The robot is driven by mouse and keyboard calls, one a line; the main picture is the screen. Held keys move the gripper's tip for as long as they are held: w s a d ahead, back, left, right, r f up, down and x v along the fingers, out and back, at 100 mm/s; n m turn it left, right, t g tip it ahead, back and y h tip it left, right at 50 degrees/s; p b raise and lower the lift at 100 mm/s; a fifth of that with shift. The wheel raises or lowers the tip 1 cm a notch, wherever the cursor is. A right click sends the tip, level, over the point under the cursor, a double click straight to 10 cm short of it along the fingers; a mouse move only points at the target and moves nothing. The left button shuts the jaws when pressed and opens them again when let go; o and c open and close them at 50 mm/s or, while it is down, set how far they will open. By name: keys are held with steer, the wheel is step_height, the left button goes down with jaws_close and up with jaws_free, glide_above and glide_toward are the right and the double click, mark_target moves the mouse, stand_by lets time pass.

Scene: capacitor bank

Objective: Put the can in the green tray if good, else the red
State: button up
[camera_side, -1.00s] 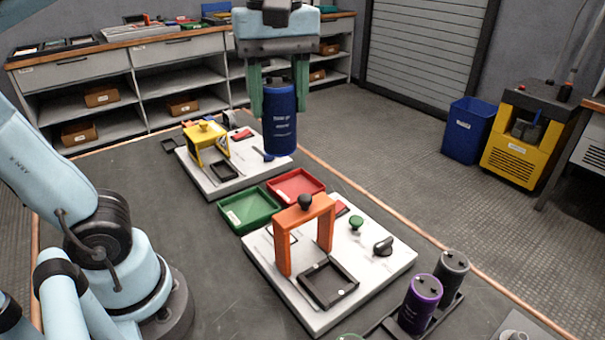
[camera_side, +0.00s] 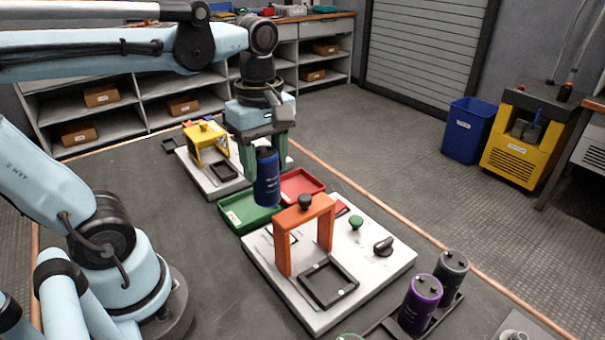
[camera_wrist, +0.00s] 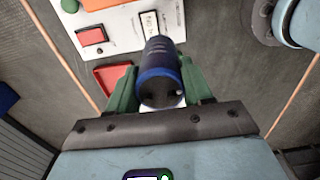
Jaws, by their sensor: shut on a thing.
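My gripper (camera_side: 264,146) is shut on a dark blue can (camera_side: 267,180), which hangs upright between its green fingers. In the wrist view the blue can (camera_wrist: 159,70) sits between the fingers, its two-terminal end toward the camera. In the side view the can is in front of the green tray (camera_side: 240,212) and covers part of it. The red tray (camera_side: 303,182) lies just to the right, and its corner shows in the wrist view (camera_wrist: 112,76). Both trays look empty where visible. I cannot tell how high the can is above the green tray.
A white board with an orange arch (camera_side: 306,232), a green knob (camera_side: 356,222) and a black knob (camera_side: 383,246) stands in front of the trays. Behind is a board with a yellow frame (camera_side: 207,143). A purple can (camera_side: 420,304) and a grey can (camera_side: 452,270) stand at front right.

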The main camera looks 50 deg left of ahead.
steer(key=shift+a+f, duration=0.1)
steer(key=shift+f, duration=0.25)
steer(key=shift+w+a+f, duration=0.2)
steer(key=shift+a+f, duration=1.65)
steer(key=shift+a, duration=0.05)
steer(key=shift+w+a+f, duration=0.15)
steer(key=shift+a+f, duration=1.65)
steer(key=shift+a, duration=0.1)
steer(key=shift+w+a+f, duration=0.2)
steer(key=shift+a+f, duration=1.65)
steer(key=shift+a, duration=0.05)
steer(key=o, duration=1.3)
steer(key=shift+f, duration=0.15)
steer(key=shift+c, duration=0.2)
step_height(320, 180, up, 12)
steer(key=shift+r, duration=0.2)
